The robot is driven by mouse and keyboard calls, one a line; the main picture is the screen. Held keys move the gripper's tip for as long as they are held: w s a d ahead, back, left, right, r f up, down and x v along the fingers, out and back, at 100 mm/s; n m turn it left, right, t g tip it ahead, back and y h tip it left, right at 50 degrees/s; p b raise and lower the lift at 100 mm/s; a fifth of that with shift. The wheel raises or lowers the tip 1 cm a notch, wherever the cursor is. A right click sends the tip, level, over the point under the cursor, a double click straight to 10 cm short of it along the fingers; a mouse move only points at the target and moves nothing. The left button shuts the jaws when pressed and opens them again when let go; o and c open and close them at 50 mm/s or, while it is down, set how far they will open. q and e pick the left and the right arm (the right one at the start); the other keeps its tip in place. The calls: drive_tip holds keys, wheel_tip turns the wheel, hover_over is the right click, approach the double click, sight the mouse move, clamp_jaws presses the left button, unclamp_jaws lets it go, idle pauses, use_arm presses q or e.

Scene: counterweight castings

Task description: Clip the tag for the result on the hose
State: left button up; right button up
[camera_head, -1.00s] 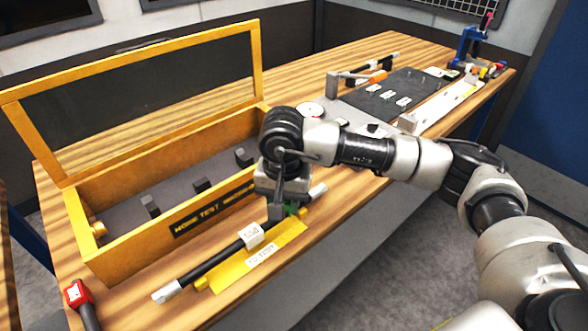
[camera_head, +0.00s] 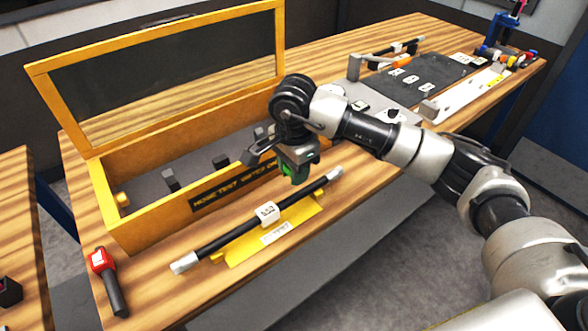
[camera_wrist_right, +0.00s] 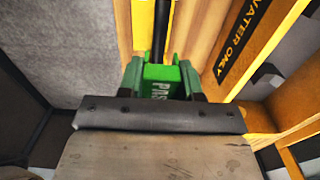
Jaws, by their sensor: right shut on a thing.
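The hose (camera_head: 225,241) is a black tube with pale metal ends, lying on a yellow stand (camera_head: 240,250) along the table's front. A white lettered tag (camera_head: 267,212) sits around its middle. My right gripper (camera_head: 296,173) is shut on a green tag (camera_head: 291,172), which is over or just behind the hose's right half; in the head view a gap shows between them. In the right wrist view the green tag (camera_wrist_right: 162,80) reads roughly "PASS" between the jaws, with the black hose (camera_wrist_right: 161,30) beyond it. My left gripper is not in view.
A yellow-framed open box (camera_head: 150,228) with a raised clear lid stands behind the hose. A red-headed tool with a black handle (camera_head: 103,262) lies at left. A dark board with small white tags (camera_head: 425,80) and a pale tray (camera_head: 470,97) lie at right.

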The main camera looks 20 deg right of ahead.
sight(294, 196)
drive_tip(key=shift+f+b, duration=2.2)
drive_tip(key=shift+f, duration=0.5)
drive_tip(key=shift+b, duration=0.9)
drive_tip(key=shift+f+b, duration=1.3)
drive_tip(key=shift+b, duration=0.05)
drive_tip(key=o, duration=0.8)
drive_tip(key=shift+r, duration=0.1)
drive_tip(key=shift+r+p, duration=1.65)
drive_tip(key=shift+r, duration=1.8)
